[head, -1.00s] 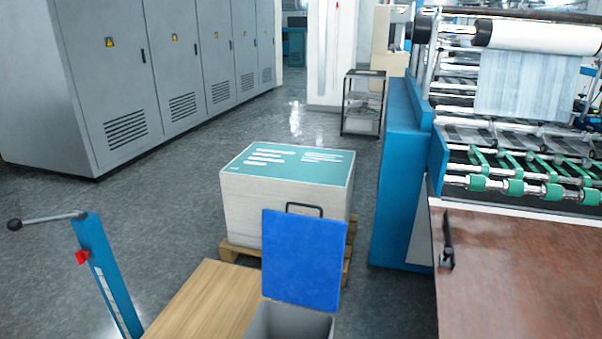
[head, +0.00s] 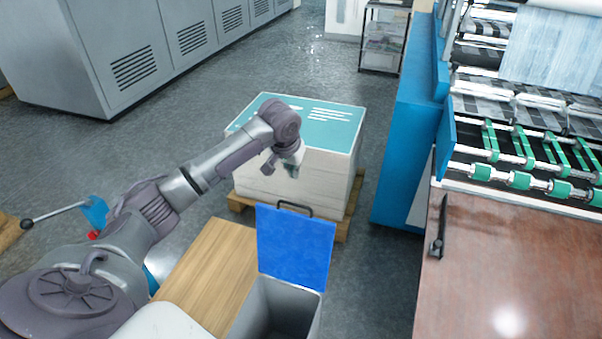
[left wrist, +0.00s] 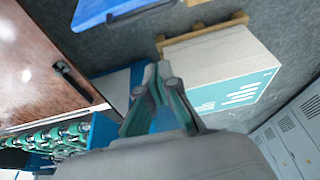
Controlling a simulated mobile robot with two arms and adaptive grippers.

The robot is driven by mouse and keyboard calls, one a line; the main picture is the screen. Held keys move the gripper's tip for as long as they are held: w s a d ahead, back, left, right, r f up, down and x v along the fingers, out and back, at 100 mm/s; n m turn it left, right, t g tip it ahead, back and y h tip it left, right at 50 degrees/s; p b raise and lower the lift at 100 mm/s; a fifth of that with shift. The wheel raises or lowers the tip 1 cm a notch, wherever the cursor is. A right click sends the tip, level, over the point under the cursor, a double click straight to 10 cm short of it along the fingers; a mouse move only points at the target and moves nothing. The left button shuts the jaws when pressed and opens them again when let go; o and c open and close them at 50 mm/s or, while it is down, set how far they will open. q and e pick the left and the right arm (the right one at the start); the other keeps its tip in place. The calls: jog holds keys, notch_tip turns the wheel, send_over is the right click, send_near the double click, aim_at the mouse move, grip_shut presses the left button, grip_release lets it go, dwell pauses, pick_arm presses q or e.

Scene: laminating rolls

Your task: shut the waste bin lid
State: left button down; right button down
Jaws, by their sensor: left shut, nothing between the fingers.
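The waste bin (head: 252,318) is grey and stands at the bottom centre of the head view, its mouth open. Its blue lid (head: 295,247) stands raised at the bin's far edge, with a dark handle (head: 295,208) on its upper edge. In the left wrist view a part of the blue lid (left wrist: 95,12) shows at the top, with the handle (left wrist: 143,10) beside it. My left gripper (head: 280,168) is above and beyond the lid, apart from it, in front of the paper stack. It also shows in the left wrist view (left wrist: 157,70), shut and empty. My right gripper is not in view.
A paper stack with a teal top sheet (head: 335,120) sits on a wooden pallet (head: 240,203) behind the lid. A wooden surface (head: 212,270) is left of the bin. A brown table (head: 510,260) and a laminating machine (head: 400,140) stand to the right.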

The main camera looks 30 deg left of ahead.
pick_arm(q)
jog(key=p+x, duration=0.1)
jog(key=x, duration=0.8)
jog(key=s+p, duration=0.1)
jog(key=s, duration=0.1)
jog(key=s+p, duration=0.1)
jog(key=shift+s+d+p, duration=0.3)
jog(key=shift+s+p, duration=0.05)
jog(key=shift+f, duration=0.15)
